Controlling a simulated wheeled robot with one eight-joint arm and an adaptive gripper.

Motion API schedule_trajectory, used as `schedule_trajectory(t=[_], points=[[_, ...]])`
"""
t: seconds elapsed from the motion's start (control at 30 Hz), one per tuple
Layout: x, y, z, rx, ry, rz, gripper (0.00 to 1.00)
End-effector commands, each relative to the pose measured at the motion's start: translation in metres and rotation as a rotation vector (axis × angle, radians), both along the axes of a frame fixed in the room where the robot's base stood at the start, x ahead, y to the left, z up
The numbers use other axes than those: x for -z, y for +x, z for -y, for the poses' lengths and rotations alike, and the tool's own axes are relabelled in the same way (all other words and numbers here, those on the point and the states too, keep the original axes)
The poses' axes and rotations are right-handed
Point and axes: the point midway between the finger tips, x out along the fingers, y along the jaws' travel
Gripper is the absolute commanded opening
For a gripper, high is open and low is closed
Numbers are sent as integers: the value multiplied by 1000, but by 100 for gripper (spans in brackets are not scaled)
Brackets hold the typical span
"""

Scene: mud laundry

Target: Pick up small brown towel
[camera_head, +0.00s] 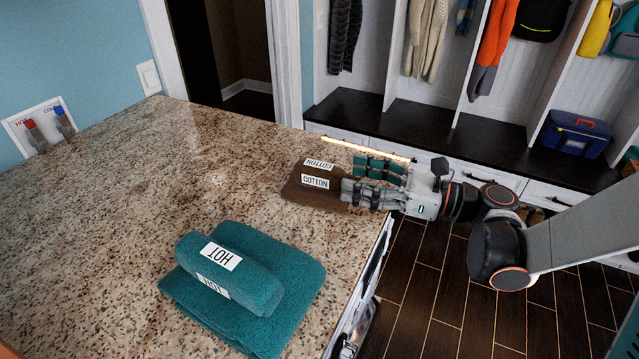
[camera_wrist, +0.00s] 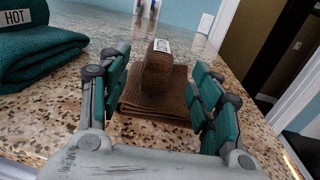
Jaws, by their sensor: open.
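The small brown towel (camera_head: 298,189) lies folded on the granite counter near its right edge, with white COTTON labels on it. In the wrist view the brown towel (camera_wrist: 158,100) shows a flat folded base with a raised rolled part on top. My gripper (camera_head: 352,178) reaches in from the right at the counter's edge. In the wrist view its fingers (camera_wrist: 164,92) are open, one on each side of the towel. The towel rests on the counter between them; whether the fingers touch it I cannot tell.
A teal towel (camera_head: 245,290) labelled HOT lies on the granite counter (camera_head: 110,190), nearer the front, and shows left in the wrist view (camera_wrist: 40,55). Cubbies with hanging clothes and a blue bag (camera_head: 575,135) stand behind. The counter's left part is clear.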

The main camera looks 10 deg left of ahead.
Motion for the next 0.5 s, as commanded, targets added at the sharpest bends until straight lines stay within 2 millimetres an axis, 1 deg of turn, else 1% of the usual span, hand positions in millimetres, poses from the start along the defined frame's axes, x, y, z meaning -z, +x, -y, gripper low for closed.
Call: schedule_trajectory(t=[0.03, 0.1, 0.27, 0.33, 0.5], points=[[1, 1, -8, -3, 0, 0, 58], [1, 3, -15, -2, 0, 0, 58], [0, 5, -23, -1, 0, 1, 58], [1, 7, -29, -1, 0, 1, 58], [5, 11, -54, -3, -1, 1, 58]])
